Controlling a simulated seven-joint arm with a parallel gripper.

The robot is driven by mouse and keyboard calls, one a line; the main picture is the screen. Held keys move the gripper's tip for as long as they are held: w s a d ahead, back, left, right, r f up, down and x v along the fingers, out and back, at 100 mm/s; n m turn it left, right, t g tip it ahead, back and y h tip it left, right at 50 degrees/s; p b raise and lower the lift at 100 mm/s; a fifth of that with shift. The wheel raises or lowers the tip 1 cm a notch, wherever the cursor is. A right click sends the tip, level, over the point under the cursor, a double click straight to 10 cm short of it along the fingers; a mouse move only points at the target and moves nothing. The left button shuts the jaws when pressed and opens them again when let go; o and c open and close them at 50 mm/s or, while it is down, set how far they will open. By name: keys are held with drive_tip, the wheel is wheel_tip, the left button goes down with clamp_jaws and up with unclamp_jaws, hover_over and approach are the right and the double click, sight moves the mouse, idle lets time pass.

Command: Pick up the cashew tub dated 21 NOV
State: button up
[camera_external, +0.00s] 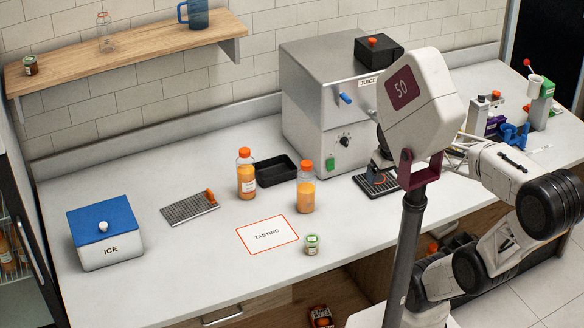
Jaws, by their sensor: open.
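A small tub with a pale green lid (312,244) stands upright on the counter, just right of the tasting card. Another small jar or tub with a dark body (30,65) stands at the left end of the wall shelf. Their labels are too small to read, so I cannot tell which tub holds cashews or bears 21 NOV. My gripper (456,150) is at the right, above the counter and well away from both tubs.
Two orange juice bottles (246,174) (306,187), a black tray (277,170) and the TASTING card (267,234) occupy mid-counter. The steel juicer (320,100) stands behind. A blue-lidded ice box (103,232) and grater-like rack (190,208) are left. The front counter is mostly clear.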

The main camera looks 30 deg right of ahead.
drive_tip(key=shift+f, duration=0.1)
drive_tip(key=w+a+f+m+g+y, duration=0.25)
drive_tip(key=a+f+m+y, duration=0.45)
drive_tip(key=f, duration=0.4)
drive_tip(key=w+a+f+m+g+y, duration=0.25)
drive_tip(key=a+f+m+y, duration=0.25)
drive_tip(key=f+m+y, duration=0.45)
drive_tip(key=m+t+y, duration=0.1)
drive_tip(key=m+t, duration=0.2)
drive_tip(key=t, duration=0.2)
approach(312, 245)
drive_tip(key=shift+w+a+r+n, duration=0.1)
drive_tip(key=shift+w+a+n, duration=0.05)
drive_tip(key=shift+w, duration=0.4)
drive_tip(key=shift+w+a+r+n, duration=0.1)
drive_tip(key=shift+w+a, duration=0.1)
drive_tip(key=shift+w, duration=0.35)
drive_tip(key=shift+w+d+f+m+t, duration=0.15)
drive_tip(key=shift+w+f+m+t, duration=0.05)
drive_tip(key=shift+f+m+t, duration=0.25)
drive_tip(key=shift+x, duration=1.3)
